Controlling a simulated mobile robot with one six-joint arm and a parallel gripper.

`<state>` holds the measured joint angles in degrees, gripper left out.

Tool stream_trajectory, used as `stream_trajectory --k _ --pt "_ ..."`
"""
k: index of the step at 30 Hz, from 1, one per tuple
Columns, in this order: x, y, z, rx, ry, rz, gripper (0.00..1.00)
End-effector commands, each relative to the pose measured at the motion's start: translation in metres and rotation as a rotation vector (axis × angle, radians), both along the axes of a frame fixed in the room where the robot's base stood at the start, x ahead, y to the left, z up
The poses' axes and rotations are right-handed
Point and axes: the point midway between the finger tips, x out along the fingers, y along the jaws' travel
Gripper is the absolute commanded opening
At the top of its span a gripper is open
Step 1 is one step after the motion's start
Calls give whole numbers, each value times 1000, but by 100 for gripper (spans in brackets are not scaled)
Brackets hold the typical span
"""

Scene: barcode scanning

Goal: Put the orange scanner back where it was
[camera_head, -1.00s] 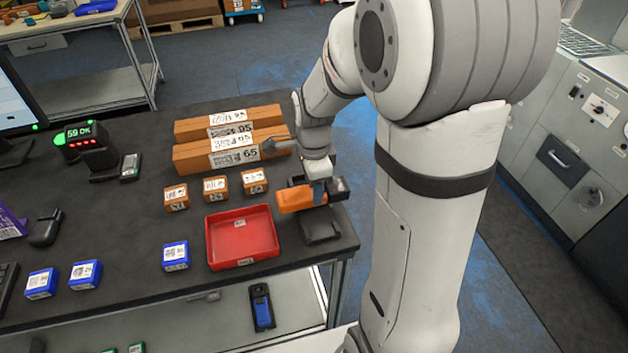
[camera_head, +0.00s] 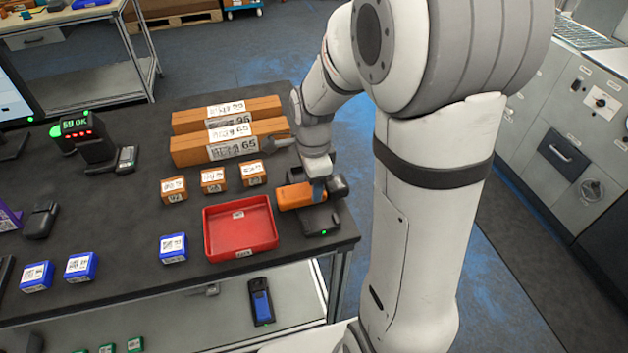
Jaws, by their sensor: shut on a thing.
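The orange scanner (camera_head: 295,196) has an orange body and a dark head at its right end. My gripper (camera_head: 316,188) is shut on its middle from above. The scanner lies level at the top of a dark cradle (camera_head: 320,222), which stands near the table's right edge. A small green light shows on the cradle's front. The scanner appears to be in or right on the cradle; my gripper hides part of the contact.
A red tray (camera_head: 240,250) stands just left of the cradle. Small orange boxes (camera_head: 213,181) and long orange boxes (camera_head: 228,146) lie behind it. Blue boxes (camera_head: 173,248) are at left. A display (camera_head: 80,128) reads "59 OK". The table edge is close on the right.

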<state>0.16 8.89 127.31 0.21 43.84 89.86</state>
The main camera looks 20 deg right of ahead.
Motion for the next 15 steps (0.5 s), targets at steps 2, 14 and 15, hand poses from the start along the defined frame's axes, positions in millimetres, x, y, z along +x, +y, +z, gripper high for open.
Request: stream_trajectory --k 2,14,15 --pt "0 0 -2 0 0 0 13" --pt "0 1 -5 0 0 1 65" --pt "0 1 -5 0 0 1 68"
